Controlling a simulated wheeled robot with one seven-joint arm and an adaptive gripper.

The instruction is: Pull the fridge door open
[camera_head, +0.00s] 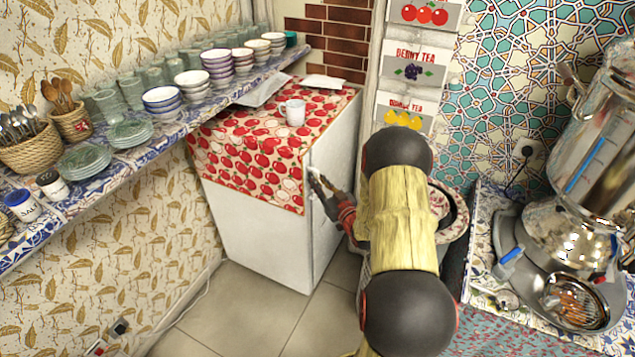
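My gripper (318,186) is at the upper part of the right face, close to the corner edge between the faces. Its fingers are small and dark here, so I cannot tell whether they touch the fridge or are open or shut. My arm hides part of the right side.
A white cup (295,112) stands on the cloth (245,150). A long tiled shelf (190,108) with bowls, glasses and baskets runs along the left wall. A metal samovar (570,225) stands on the counter at right. The tiled floor (245,315) before the fridge is clear.

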